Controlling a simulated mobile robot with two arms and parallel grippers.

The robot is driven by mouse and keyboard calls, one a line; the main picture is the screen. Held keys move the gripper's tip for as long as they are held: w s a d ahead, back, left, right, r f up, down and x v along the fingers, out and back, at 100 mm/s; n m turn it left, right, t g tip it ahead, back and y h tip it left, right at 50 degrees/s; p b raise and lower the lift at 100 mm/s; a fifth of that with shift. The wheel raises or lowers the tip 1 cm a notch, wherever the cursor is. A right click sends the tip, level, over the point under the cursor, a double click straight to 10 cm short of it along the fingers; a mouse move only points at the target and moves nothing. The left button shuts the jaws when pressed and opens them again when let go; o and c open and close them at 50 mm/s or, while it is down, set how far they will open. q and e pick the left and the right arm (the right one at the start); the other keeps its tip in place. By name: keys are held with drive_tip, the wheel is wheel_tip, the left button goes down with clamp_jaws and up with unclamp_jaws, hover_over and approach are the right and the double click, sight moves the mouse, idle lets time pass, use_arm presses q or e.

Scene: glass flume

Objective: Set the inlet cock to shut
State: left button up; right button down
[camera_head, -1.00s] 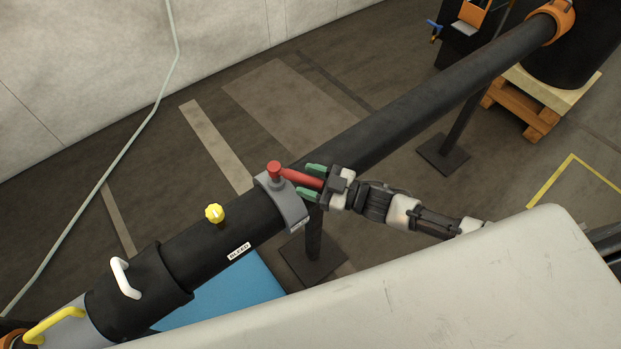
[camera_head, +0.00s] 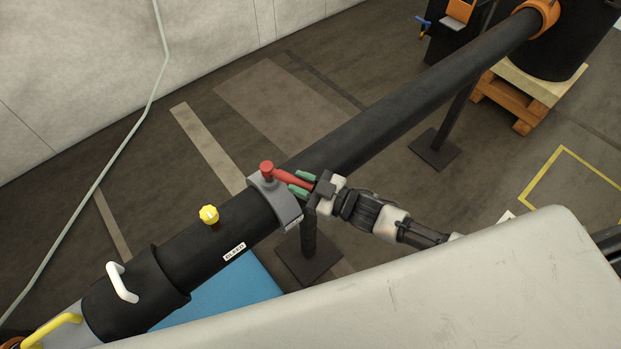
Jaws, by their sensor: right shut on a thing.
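The inlet cock is a red lever (camera_head: 290,177) with a round red hub (camera_head: 266,168) on a grey collar (camera_head: 285,209) around the black pipe. The lever points right and slightly down in the picture, slanting across the pipe's line. My right gripper (camera_head: 302,183), with green fingertips, is shut on the lever's outer part, one finger on each side. The lever's end is hidden in the jaws. A white label (camera_head: 234,252) is on the pipe; its text is too small to read surely. My left gripper is not in view.
The black pipe (camera_head: 420,105) runs from lower left to upper right on stands. A yellow knob (camera_head: 208,214) and a white handle (camera_head: 122,282) are on its lower-left part. A large pale surface (camera_head: 400,290) fills the foreground. A black drum (camera_head: 550,55) stands on a pallet (camera_head: 522,105).

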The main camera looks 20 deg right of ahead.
sight(276, 178)
drive_tip(key=shift+s+a+m+t+h+p, duration=0.2)
drive_tip(key=shift+s+a+m+t+h, duration=0.25)
drive_tip(key=shift+m+t+h, duration=0.45)
drive_tip(key=shift+s+a+m+t+h+p, duration=0.2)
drive_tip(key=shift+a+m+t+h, duration=0.35)
drive_tip(key=shift+h, duration=0.6)
drive_tip(key=shift+s+a+m+t+h+p, duration=0.15)
drive_tip(key=shift+s+a+m+t+h, duration=0.35)
drive_tip(key=shift+m+h, duration=0.5)
drive_tip(key=shift+w, duration=0.1)
drive_tip(key=c, duration=0.9)
unclamp_jaws()
drive_tip(key=b+v, duration=0.1)
drive_tip(key=v, duration=1)
drive_tip(key=shift+b, duration=0.3)
